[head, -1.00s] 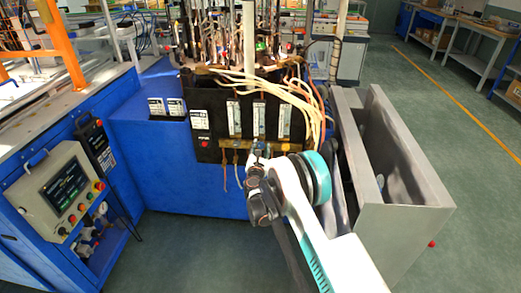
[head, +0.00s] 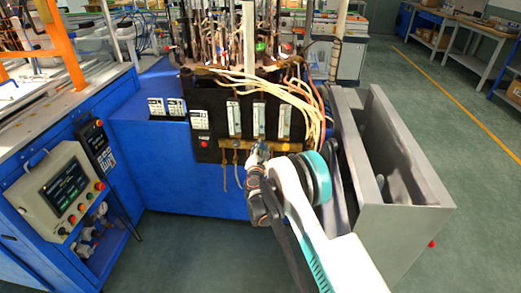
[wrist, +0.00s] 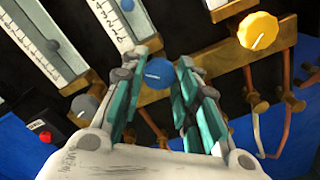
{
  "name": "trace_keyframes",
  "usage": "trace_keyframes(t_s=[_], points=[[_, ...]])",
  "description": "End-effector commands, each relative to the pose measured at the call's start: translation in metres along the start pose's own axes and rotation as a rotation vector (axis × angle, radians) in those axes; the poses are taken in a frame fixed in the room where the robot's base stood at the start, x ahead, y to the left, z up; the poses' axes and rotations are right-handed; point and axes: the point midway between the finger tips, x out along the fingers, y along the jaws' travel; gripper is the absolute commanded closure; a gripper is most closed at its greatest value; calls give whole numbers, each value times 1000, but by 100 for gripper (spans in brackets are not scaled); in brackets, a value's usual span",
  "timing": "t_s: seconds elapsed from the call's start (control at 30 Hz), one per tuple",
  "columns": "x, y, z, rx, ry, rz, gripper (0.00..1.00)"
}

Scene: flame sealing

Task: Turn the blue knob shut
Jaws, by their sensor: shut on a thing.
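The blue knob (wrist: 159,73) sits on the brass manifold bar (wrist: 225,58), in the middle of the wrist view. My gripper (wrist: 161,70) is shut on it, with one teal-padded finger on each side. A white mark shows on the knob's face. In the head view my gripper (head: 261,150) reaches the brass bar below the flow meters. The knob itself is hidden there by my gripper.
A yellow knob (wrist: 258,31) is right of the blue one and a grey knob (wrist: 85,106) left of it. Flow meters (head: 258,119) stand above. Copper tubes (wrist: 288,125) hang close below. A grey metal trough (head: 395,195) stands right of my arm.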

Motion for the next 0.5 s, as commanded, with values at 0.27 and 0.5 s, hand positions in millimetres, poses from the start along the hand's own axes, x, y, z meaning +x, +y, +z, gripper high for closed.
trace_keyframes(t_s=[0.27,0.5], points=[[0,-1,0,264,0,0,95],[0,-2,0,489,0,0,95]])
